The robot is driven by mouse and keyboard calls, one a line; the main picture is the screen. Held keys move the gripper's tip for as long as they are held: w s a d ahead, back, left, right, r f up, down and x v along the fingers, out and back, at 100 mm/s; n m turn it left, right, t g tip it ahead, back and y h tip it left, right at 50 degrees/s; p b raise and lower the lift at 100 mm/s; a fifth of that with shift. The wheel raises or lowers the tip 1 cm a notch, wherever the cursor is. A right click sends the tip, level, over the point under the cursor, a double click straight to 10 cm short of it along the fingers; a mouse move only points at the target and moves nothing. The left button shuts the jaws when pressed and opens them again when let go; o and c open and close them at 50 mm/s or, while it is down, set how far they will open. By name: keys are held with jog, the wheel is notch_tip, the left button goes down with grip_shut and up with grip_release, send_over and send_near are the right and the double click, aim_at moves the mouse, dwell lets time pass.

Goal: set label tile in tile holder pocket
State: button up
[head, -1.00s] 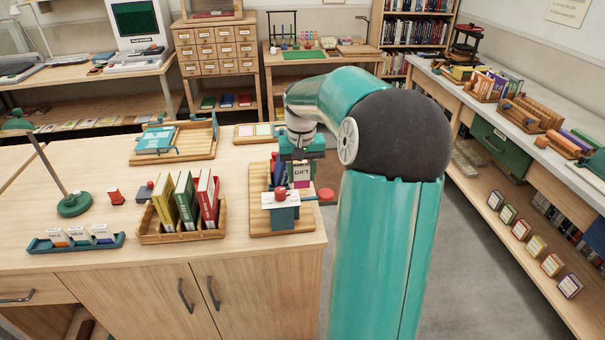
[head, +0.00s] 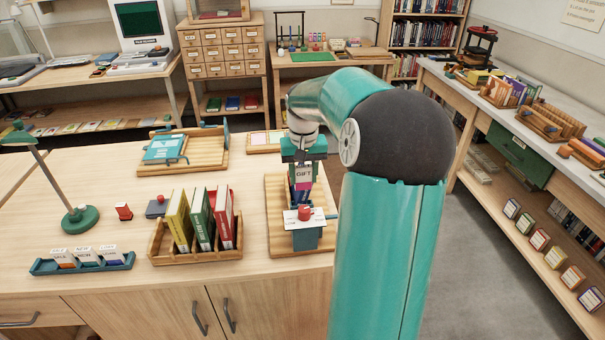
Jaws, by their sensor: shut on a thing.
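A label tile marked GIFT (head: 304,173), white with a purple lower part, hangs from my gripper (head: 303,162), which is shut on it. The tile is upright over the wooden board on the counter's right; its lower end overlaps dark blue parts there, so I cannot tell whether it touches anything. A blue tile holder (head: 125,264) lies at the counter's front left, with several white-topped label tiles (head: 86,255) upright in it. My gripper is well to the right of this holder and farther back.
A wooden rack (head: 165,257) with yellow, green and red books stands between holder and board. A stand with a white top (head: 291,218) and red knob is just in front of my gripper. A green lamp base (head: 80,220) is behind the holder.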

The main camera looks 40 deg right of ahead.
jog(key=shift+w+f, duration=0.15)
jog(key=shift+w, duration=0.4)
jog(key=shift+f, duration=0.3)
jog(key=shift+s+f, duration=0.25)
jog(key=shift+f, duration=2.85)
jog(key=shift+w, duration=0.1)
jog(key=shift+w, duration=0.1)
jog(key=o, duration=1.2)
jog(key=shift+c, duration=0.2)
